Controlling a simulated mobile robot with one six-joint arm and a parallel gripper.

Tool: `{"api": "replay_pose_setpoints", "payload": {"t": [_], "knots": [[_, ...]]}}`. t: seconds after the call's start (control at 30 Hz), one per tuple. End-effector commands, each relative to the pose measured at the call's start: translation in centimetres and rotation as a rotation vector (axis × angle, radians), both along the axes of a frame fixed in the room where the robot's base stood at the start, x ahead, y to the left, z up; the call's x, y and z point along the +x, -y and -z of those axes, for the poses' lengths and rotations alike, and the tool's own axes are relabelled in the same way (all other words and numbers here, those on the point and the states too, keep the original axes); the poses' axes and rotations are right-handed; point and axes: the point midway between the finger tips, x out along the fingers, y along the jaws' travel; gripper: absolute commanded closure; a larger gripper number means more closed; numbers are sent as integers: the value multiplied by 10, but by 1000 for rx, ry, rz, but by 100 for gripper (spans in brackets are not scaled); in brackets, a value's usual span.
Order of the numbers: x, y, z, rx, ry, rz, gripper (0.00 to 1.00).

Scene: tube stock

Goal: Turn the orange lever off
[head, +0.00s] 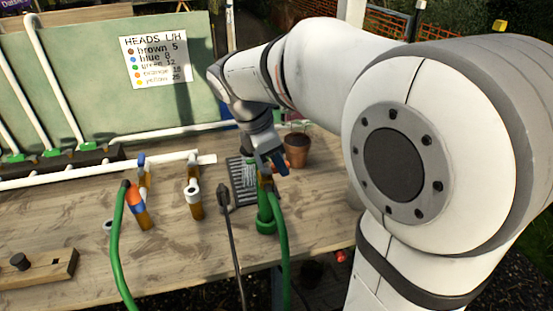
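My gripper (275,163) reaches down from the arm at the middle of the head view, over a green upright fitting (265,215) with a green hose. Small orange bits show right at its fingertips, but they are too small and too covered to tell whether they belong to a lever. I cannot tell whether the fingers are open or shut. An orange part (133,195), possibly a lever, shows on a brass tap (143,218) at the left, beside a blue part and a green hose (116,240). My gripper is well to the right of that tap.
A second brass tap (195,203) with a white end stands between them. A terracotta pot (297,149) is close right of my gripper. A dark tool (226,205) and a grey grate (240,180) lie just left. A board with a sign (156,60) stands behind the wooden bench (190,260).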

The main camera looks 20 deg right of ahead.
Motion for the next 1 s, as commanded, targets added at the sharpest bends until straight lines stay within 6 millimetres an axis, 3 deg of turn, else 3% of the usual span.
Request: {"api": "replay_pose_setpoints", "payload": {"t": [0.3,0.4,0.67,1.0], "knots": [[0,0,0,0,0,0,99],[0,-7,0,0,-1,-4,100],[-1,0,-1,0,-2,30,100],[-7,0,-3,0,-4,236,100]]}}
